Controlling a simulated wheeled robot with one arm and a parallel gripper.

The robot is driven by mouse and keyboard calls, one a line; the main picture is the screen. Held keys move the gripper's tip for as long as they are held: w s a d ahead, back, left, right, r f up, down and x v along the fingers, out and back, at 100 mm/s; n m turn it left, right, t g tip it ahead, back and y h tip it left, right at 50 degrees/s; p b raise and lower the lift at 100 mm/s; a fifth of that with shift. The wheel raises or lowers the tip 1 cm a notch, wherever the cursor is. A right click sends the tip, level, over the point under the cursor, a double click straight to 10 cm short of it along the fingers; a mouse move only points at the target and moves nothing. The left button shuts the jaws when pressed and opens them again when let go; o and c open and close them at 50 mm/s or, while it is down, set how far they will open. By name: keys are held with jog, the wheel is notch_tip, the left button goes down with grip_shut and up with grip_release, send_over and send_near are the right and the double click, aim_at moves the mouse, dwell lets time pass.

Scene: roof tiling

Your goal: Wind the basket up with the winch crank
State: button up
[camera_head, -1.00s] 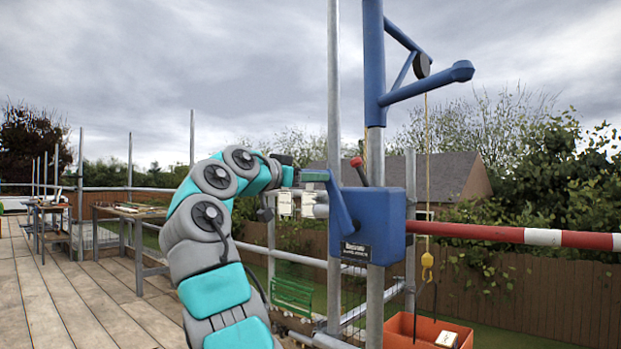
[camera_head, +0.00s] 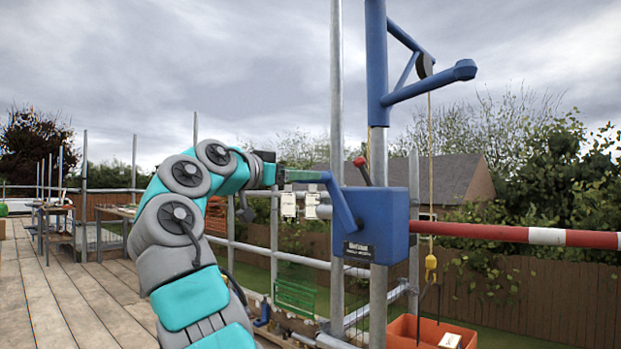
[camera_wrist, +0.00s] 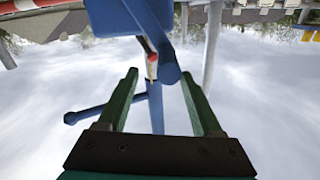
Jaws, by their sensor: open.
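The blue winch box (camera_head: 380,225) sits on a grey pole. Its blue crank arm (camera_head: 343,205) slants up and left from the box. My gripper (camera_head: 308,177) is at the crank's upper end, coming from the left. In the wrist view my gripper (camera_wrist: 160,80) has its two green fingers apart. The crank's rounded end (camera_wrist: 168,73) shows between and just beyond the fingertips; I cannot tell whether they touch. The orange basket (camera_head: 405,328) is low at the bottom right, under a yellow hook (camera_head: 430,266) on a rope. Its underside is out of frame.
A lever with a red knob (camera_head: 360,162) rises beside the winch box. A blue davit arm (camera_head: 425,84) with a pulley is above. A red and white bar (camera_head: 546,236) extends right. Scaffold poles stand close by. Workbenches (camera_head: 110,212) are at the left, with open decking before them.

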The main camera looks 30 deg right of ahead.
jog(key=shift+v, duration=1.1)
jog(key=shift+w, duration=0.1)
